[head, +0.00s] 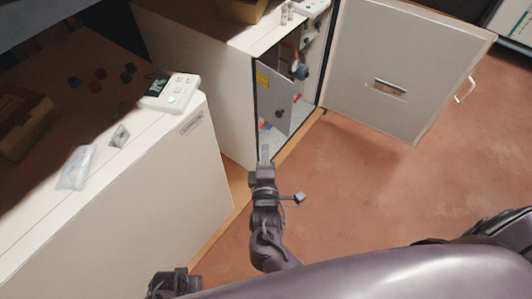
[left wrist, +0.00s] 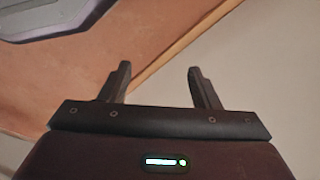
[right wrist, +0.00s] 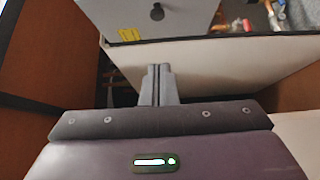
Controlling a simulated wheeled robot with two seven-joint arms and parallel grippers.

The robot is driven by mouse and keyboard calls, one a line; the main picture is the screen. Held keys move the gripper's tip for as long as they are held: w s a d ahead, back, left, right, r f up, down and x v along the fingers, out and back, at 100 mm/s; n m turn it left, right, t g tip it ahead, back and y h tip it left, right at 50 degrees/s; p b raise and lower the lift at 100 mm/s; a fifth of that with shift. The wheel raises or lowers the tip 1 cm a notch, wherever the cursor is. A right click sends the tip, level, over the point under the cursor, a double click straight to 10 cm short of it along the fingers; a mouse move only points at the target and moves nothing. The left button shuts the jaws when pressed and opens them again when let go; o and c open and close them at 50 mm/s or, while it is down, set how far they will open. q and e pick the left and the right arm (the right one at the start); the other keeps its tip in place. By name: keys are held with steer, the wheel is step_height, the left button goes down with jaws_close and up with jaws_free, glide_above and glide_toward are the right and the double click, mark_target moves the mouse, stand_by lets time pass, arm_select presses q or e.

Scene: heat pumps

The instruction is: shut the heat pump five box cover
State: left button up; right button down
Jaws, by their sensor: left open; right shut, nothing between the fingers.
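The box cover (head: 275,98) is a grey panel with a yellow label and a dark knob, inside the open heat pump cabinet (head: 215,80). It stands ajar, angled outward, with inner parts showing to its right. In the right wrist view the cover (right wrist: 185,18) is at the top, cut off by the frame. My right gripper (head: 265,153) is shut and empty, just below the cover's lower end at the cabinet opening. Its closed fingertips (right wrist: 158,70) show below the cover; contact cannot be told. My left gripper (left wrist: 160,80) is open and empty near the floor and a pale surface.
The large outer door (head: 400,75) is swung wide open to the right. Another white unit (head: 130,200) with a white controller (head: 171,92) on top stands at left. Red-brown floor (head: 350,190) is clear in front of the door. Loose small parts lie inside the cabinet.

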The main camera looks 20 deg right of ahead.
arm_select(q)
steer(key=r, duration=0.2)
steer(key=w+d+r+b, duration=0.1)
steer(key=shift+r, duration=0.1)
arm_select(e)
steer(key=d+x, duration=0.2)
steer(key=x, duration=0.8)
steer(key=shift+d, duration=0.35)
steer(key=shift+d+f, duration=0.1)
